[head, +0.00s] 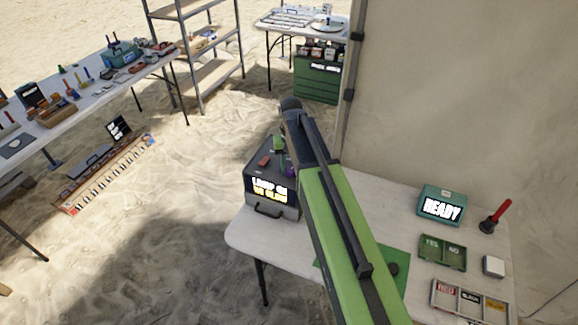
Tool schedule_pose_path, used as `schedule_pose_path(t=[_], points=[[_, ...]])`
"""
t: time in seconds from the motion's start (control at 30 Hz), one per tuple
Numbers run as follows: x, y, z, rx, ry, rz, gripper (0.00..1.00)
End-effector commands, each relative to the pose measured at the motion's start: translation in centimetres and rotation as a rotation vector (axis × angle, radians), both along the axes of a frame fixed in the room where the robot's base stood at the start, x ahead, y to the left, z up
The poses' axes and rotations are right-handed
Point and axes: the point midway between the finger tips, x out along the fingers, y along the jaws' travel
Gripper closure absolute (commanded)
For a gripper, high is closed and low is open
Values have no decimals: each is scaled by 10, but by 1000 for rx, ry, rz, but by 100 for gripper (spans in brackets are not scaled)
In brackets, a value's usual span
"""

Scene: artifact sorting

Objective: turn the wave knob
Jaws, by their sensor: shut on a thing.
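A dark box-shaped device (258,213) with a lit screen (270,190) stands on the left end of the white table. The screen reads "LAMP ON" above a second line that looks like "NO GLOW". A small red part (264,160) and a small purple part (289,167) show on its top. My arm reaches over the device from the lower right and hides much of its top. My gripper (280,147) shows only in part beside the arm, low over the device's top, shut on what appears to be the wave knob. The knob itself is mostly hidden.
The white table (245,238) also holds a teal "READY" screen box (441,205), a green YES/NO tray (442,252), a labelled colour tray (470,299), a red-handled tool (497,215) and a white block (493,265). A tan wall (460,90) stands behind.

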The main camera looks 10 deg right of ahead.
Motion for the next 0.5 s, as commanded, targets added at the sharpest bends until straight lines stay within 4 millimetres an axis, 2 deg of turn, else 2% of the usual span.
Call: schedule_pose_path(t=[0.5], points=[[0, 0, 0, 2, 0, 474, 100]])
